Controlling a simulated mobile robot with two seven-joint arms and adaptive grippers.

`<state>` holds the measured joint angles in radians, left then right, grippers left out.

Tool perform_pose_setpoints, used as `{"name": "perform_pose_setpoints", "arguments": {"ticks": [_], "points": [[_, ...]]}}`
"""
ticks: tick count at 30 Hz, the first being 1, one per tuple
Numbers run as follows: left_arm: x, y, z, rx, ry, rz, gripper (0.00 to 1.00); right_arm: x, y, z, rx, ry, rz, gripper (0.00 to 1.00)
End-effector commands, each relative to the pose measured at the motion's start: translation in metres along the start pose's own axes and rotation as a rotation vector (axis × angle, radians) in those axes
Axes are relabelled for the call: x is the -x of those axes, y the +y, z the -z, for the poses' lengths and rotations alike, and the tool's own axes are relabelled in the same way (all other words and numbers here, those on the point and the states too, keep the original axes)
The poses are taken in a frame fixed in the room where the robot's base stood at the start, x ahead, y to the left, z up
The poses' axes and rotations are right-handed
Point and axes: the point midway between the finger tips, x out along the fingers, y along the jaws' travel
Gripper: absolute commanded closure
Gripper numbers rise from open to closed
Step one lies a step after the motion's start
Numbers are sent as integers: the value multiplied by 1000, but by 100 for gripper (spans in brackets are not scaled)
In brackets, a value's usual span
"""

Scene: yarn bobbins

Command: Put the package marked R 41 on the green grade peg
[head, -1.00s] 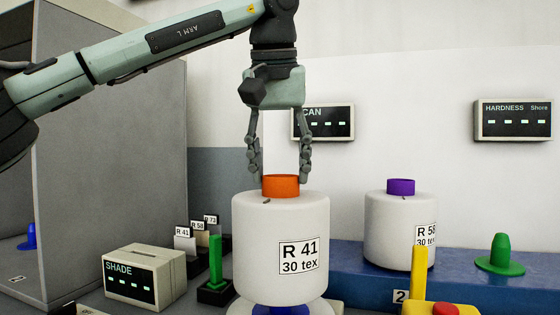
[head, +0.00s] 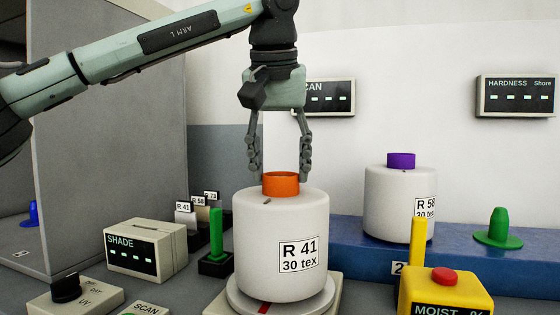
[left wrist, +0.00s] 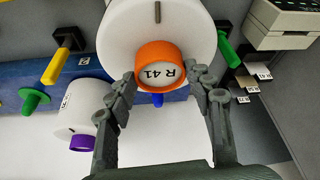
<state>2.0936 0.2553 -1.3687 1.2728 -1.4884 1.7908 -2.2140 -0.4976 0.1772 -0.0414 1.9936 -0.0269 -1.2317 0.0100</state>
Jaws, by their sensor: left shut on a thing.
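The white package marked R 41 (head: 283,240) has an orange core tube (head: 281,184). It stands upright and appears to rest on a round pale turntable (head: 240,300) with a red mark. My left gripper (head: 280,162) points down from above, its fingers shut on the orange tube. The left wrist view shows the fingers on both sides of the tube (left wrist: 158,60). A squat green cone peg (head: 498,228) on the blue rack is also bare. My right gripper is out of view.
A package marked R 58 (head: 392,203) with a purple core stands on the blue rack (head: 350,238). The SHADE box (head: 146,250) and UV switch box (head: 75,296) are at left.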

Motion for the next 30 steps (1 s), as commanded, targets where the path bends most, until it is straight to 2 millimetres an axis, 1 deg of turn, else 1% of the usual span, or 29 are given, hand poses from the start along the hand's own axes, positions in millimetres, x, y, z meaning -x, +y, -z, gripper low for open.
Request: {"name": "perform_pose_setpoints", "arguments": {"ticks": [1, 11, 25, 26, 30], "points": [[3, 0, 1, 1, 6, -3, 100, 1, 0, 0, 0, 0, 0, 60], [2, 0, 1, 2, 6, -2, 100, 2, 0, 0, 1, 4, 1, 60], [-2, 0, -1, 1, 7, -2, 100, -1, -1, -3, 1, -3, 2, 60], [-2, 0, -1, 1, 7, -2, 46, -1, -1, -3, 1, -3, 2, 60], [-3, 0, -1, 1, 5, -1, 29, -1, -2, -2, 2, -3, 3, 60]]}}
